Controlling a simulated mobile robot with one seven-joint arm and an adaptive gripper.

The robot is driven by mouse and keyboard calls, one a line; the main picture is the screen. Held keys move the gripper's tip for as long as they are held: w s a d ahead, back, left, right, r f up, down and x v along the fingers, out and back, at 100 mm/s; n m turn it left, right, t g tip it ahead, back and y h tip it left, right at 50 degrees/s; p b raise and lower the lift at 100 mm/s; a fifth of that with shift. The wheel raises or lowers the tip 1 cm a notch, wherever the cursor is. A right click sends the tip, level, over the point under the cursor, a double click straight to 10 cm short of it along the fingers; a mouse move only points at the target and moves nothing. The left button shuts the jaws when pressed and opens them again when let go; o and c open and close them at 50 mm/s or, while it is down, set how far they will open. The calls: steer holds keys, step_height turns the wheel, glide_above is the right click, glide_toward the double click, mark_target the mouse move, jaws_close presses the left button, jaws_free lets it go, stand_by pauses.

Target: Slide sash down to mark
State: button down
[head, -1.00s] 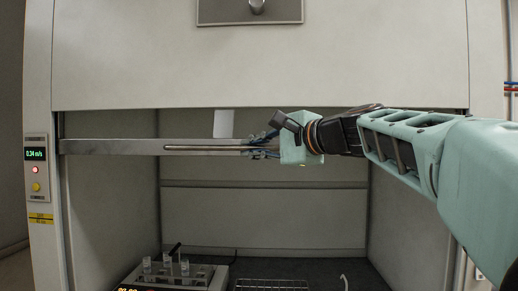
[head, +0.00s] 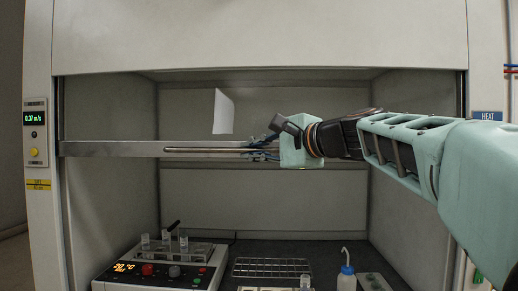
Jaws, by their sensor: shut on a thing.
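The sash's grey metal bottom rail (head: 110,148) runs level across the left and middle of the fume hood opening. A long thin bar handle (head: 205,150) is on its front. My gripper (head: 262,148) is shut on the right part of this handle; my wrist hides the rail beyond it. A yellow label (head: 38,185) with dark print is on the left frame post, lower in the picture than the rail. I cannot tell whether it is the mark. A white sheet (head: 223,111) shows above the rail.
The left post has an airflow panel (head: 35,133) reading 0.37 m/s. Inside the hood, below the rail, stand a hotplate unit (head: 160,270) with small vials, a wire rack (head: 272,267) and a blue-capped bottle (head: 347,278). A blue HEAT sign (head: 487,116) is at right.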

step_height(320, 180, down, 8)
steer(key=b, duration=0.5)
steer(key=shift+b, duration=0.3)
steer(key=c, duration=2)
jaws_free()
steer(key=shift+r, duration=0.1)
steer(key=shift+r, duration=5.05)
steer(key=shift+d, duration=0.1)
